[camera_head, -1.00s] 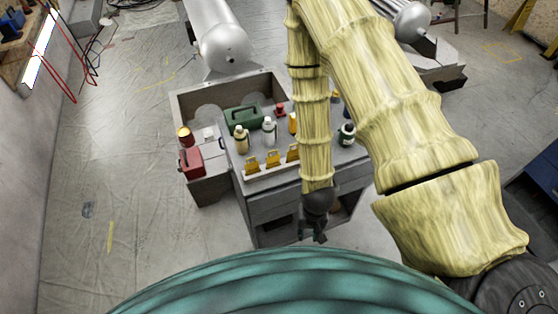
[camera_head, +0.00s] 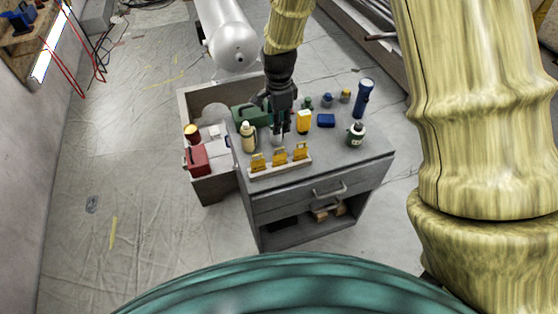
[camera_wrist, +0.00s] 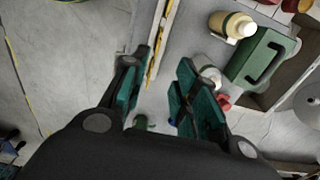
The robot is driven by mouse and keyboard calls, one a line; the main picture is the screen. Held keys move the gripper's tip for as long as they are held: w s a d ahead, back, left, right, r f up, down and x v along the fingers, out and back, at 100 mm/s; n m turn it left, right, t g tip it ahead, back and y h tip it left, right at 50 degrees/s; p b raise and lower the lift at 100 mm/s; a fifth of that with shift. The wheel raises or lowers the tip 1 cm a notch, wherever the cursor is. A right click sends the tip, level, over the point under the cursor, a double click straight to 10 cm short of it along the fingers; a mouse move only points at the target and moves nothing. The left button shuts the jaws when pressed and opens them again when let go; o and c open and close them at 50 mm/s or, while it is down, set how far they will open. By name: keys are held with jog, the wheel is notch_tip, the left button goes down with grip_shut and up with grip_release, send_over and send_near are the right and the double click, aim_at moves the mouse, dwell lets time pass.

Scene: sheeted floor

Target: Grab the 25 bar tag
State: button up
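Three yellow tags stand in a row in a pale holder (camera_head: 281,168) on the grey cabinet top: a left tag (camera_head: 258,162), a middle tag (camera_head: 279,156) and a right tag (camera_head: 301,151). Their markings are too small to read, so I cannot tell which is 25 bar. My gripper (camera_head: 279,130) hangs over the cabinet just behind the tags, hiding part of a white bottle. In the wrist view my gripper (camera_wrist: 164,65) is open, with nothing seen between its fingers. The holder (camera_wrist: 163,25) shows there edge-on beside the left finger, with yellow along it.
A cream bottle (camera_head: 248,137), a green case (camera_head: 250,115), a yellow item (camera_head: 304,122), a blue box (camera_head: 326,120), a dark green bottle (camera_head: 356,134) and a blue flashlight (camera_head: 363,98) crowd the cabinet top (camera_head: 340,155). A red canister (camera_head: 197,159) stands at left.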

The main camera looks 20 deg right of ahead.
jog(key=p, duration=0.1)
send_over(280, 159)
jog(key=shift+f, duration=2.6)
jog(key=shift+w+f+p, duration=0.15)
jog(key=shift+f+p, duration=1.4)
jog(key=shift+f, duration=1.1)
grip_shut()
